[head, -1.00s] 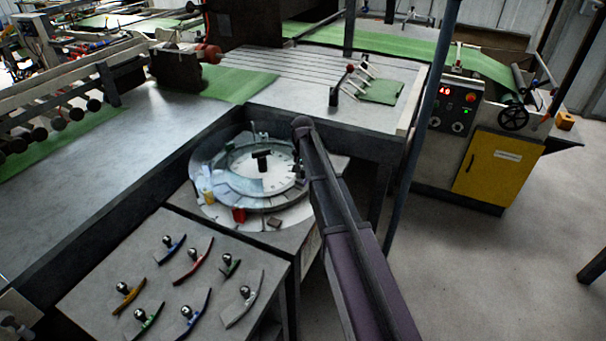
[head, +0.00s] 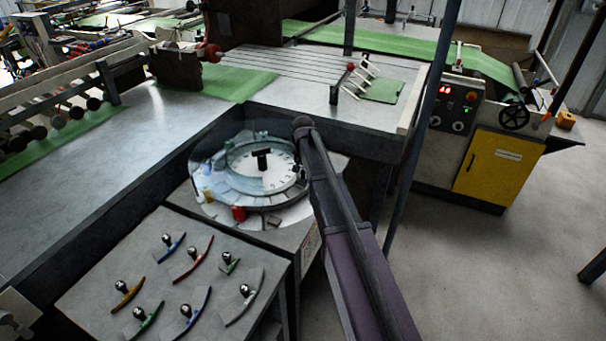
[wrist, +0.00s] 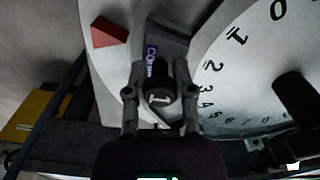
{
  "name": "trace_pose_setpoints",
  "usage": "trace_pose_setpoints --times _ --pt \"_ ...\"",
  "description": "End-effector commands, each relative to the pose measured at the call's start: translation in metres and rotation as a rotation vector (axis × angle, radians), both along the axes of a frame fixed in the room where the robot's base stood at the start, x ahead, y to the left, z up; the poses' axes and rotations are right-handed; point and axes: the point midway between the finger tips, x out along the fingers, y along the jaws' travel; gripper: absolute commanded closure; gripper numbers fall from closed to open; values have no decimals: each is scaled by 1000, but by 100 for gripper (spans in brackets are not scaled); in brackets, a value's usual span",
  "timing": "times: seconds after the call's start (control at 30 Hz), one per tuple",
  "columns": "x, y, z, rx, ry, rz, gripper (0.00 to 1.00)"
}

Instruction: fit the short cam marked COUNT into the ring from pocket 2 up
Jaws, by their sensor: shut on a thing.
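My gripper (wrist: 160,90) is shut on the dark knob of a grey cam (wrist: 172,45) in the wrist view. The cam carries a purple label (wrist: 151,60), partly hidden, with letters beginning "CO". The cam is over the pale ring's surface (wrist: 112,65), beside the numbered dial (wrist: 240,75); I cannot tell whether it touches or is seated. In the head view the round ring (head: 283,215) stands in the recess behind the sloped panel. My arm covers its right side, and the gripper is hidden there. Pocket 2 cannot be made out.
A red block (wrist: 109,32) sits on the ring near the held cam; a red piece (head: 238,213) also shows in the head view. A dark post (head: 262,160) rises at the dial's centre. Several knobbed cams lie on the sloped panel (head: 90,270). A yellow cabinet (head: 495,170) stands right.

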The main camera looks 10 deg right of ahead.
Motion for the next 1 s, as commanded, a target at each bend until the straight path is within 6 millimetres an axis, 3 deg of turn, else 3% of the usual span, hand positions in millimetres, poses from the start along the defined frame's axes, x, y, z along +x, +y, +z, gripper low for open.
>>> trace_pose_setpoints --times 0.13,0.17,0.3,1.0 --pt "0 0 -3 0 0 0 100" --pt "0 0 -3 0 0 0 64" --pt "0 0 -2 0 0 0 27" --pt "0 0 8 0 0 0 27"
